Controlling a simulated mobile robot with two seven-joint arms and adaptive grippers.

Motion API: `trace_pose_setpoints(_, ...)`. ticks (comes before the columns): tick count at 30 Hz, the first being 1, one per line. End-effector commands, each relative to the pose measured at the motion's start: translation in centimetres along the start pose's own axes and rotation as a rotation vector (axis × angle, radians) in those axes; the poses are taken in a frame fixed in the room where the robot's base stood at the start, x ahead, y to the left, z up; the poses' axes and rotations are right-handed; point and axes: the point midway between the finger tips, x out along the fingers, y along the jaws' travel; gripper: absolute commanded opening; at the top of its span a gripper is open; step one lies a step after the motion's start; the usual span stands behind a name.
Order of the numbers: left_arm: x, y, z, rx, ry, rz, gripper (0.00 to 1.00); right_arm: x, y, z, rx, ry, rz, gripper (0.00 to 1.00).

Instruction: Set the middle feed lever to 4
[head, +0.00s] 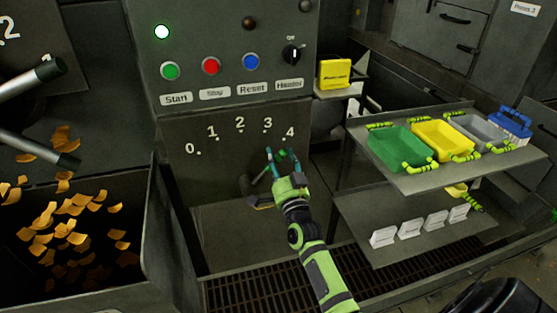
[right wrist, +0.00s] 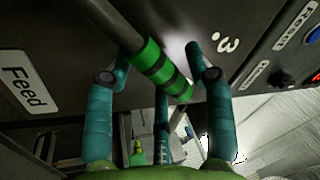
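The middle feed panel (head: 190,180) carries the numbers 0 to 4 in an arc. Its lever is mostly hidden by my right gripper in the head view; only a dark hub (head: 246,184) shows beside the gripper. In the right wrist view the lever's dark rod ends in a green handle with black bands (right wrist: 160,72). My right gripper (head: 281,156) is in front of the panel, below the 3 and 4. Its teal fingers (right wrist: 158,70) are spread on both sides of the handle, with gaps visible. The lever's exact setting cannot be told. My left gripper is not in view.
Orange flakes fall into a bin (head: 150,240) at left. A shelf (head: 430,180) with green, yellow and grey trays stands at right.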

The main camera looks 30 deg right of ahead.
Motion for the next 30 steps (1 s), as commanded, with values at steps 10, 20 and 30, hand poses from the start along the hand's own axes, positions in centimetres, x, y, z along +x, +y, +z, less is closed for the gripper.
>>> trace_pose_setpoints(10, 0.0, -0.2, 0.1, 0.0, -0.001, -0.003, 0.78, -0.4, 0.0, 0.1, -0.005, -0.003, 0.0, 0.56)
trace_pose_setpoints(20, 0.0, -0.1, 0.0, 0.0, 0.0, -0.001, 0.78, -6.4, 0.1, 0.2, -0.004, -0.006, 0.003, 0.56)
trace_pose_setpoints(30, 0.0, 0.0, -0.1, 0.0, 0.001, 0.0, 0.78, -11.5, 0.1, 0.1, -0.002, -0.002, 0.001, 0.56)
